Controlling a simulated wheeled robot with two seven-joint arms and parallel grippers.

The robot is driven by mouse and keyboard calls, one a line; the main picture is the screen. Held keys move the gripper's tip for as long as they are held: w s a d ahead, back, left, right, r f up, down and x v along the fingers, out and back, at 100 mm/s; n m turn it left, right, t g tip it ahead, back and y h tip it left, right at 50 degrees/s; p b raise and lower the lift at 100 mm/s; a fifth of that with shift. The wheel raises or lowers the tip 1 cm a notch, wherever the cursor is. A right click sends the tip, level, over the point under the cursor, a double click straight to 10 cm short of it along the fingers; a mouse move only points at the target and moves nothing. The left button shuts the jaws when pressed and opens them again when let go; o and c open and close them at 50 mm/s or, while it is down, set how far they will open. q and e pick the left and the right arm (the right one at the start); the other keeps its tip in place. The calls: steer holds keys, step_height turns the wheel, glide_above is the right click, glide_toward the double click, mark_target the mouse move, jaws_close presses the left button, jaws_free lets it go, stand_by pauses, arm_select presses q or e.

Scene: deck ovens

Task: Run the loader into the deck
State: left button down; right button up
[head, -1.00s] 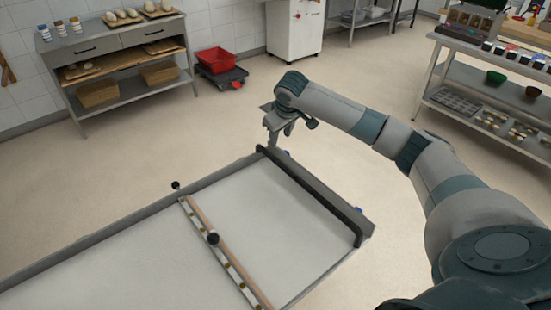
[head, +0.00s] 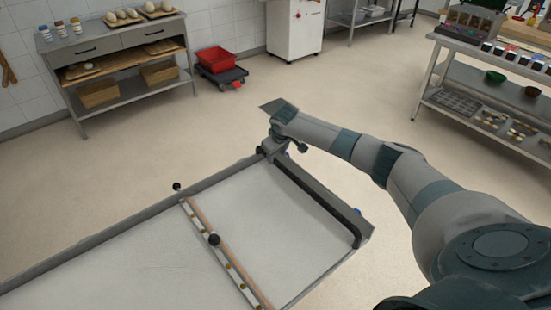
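The loader (head: 105,238) is a long, low grey frame with a pale flat belt (head: 130,265), running from the lower left to the middle. A dark handle bar (head: 318,200) crosses its right end. A wooden and white crosspiece (head: 232,262) with a black knob (head: 214,240) spans the belt. My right gripper (head: 271,150) points down at the far end of the handle bar, touching or very close to it. Its fingers are mostly hidden, so I cannot tell whether they grip the bar. My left gripper is out of view. The deck opening is not visible.
A steel table (head: 125,41) with dough and baskets stands at the back left. A red crate (head: 216,59) sits on a dark dolly behind. A white cabinet (head: 296,30) stands at the back. A shelved bench (head: 485,97) is at right. The floor between is clear.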

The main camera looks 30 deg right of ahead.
mark_target(275, 160)
steer(key=shift+x, duration=2.25)
jaws_close()
